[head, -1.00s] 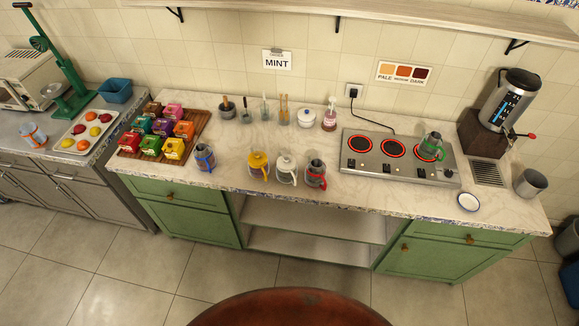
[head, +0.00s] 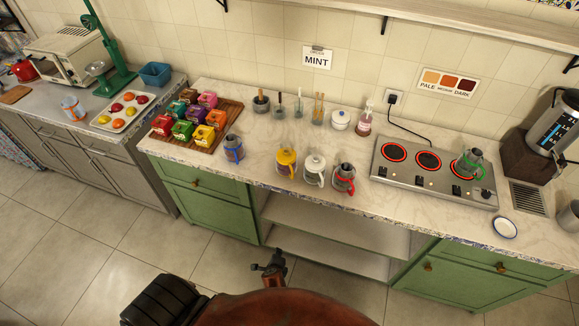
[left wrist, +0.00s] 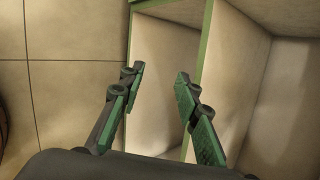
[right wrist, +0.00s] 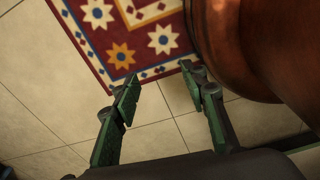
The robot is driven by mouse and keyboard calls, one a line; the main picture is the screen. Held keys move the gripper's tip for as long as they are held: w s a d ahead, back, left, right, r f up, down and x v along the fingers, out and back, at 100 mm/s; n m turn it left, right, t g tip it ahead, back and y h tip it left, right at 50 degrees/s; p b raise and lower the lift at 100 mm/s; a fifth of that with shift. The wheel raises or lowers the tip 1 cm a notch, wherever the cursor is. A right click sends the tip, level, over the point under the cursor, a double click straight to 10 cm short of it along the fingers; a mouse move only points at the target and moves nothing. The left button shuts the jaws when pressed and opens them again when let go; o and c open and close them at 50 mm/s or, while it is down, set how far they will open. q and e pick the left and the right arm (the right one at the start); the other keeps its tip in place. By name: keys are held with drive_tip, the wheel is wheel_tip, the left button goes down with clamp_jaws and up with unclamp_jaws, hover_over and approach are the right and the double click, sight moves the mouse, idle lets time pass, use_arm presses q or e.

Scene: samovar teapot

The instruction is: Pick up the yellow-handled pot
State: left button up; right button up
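The yellow-handled pot (head: 287,160) stands upright on the counter near its front edge, with the white-handled pot (head: 314,168) just to its right. My left gripper (head: 266,267) shows in the head view low in front of the counter, below and apart from the pot. In the left wrist view my left gripper (left wrist: 160,74) is open and empty, facing the open shelf. My right gripper (right wrist: 157,75) is open and empty in the right wrist view, over the floor. It is not seen in the head view. The pot is in neither wrist view.
A red-handled pot (head: 344,178) and a blue-handled pot (head: 233,148) stand along the same counter edge. The stove (head: 425,168) holds a green-handled pot (head: 469,164). Colourful boxes on a wooden tray (head: 222,133) stand left. The counter's front edge (head: 273,187) lies between my left gripper and the pot.

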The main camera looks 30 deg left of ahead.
sight(292, 171)
use_arm(q)
drive_tip(key=w+r+m+t+y+b, duration=0.1)
drive_tip(key=w+r+m+t+y, duration=0.3)
drive_tip(key=r, duration=0.8)
drive_tip(key=w+r+m+t+y, duration=0.1)
drive_tip(key=w+r+m, duration=0.35)
drive_tip(key=r, duration=0.85)
drive_tip(key=w+r+m+t+y+b, duration=0.1)
drive_tip(key=w+r+m+t+y, duration=0.15)
drive_tip(key=w+r, duration=0.7)
drive_tip(key=shift+n+g, duration=0.35)
drive_tip(key=shift+n, duration=0.15)
drive_tip(key=a, duration=0.1)
drive_tip(key=w+a+r, duration=0.1)
drive_tip(key=a, duration=0.1)
drive_tip(key=w+a, duration=0.1)
drive_tip(key=shift+w+a+r, duration=0.1)
drive_tip(key=shift+a+r, duration=0.05)
drive_tip(key=shift+r, duration=0.2)
use_arm(e)
drive_tip(key=shift+s+d+f, duration=0.15)
drive_tip(key=shift+s+f, duration=0.4)
drive_tip(key=shift+f, duration=0.1)
drive_tip(key=shift+s+d+f, duration=0.15)
drive_tip(key=shift+s+f, duration=0.4)
drive_tip(key=shift+f, duration=0.05)
use_arm(q)
drive_tip(key=shift+c, duration=0.2)
use_arm(e)
drive_tip(key=shift+d, duration=0.1)
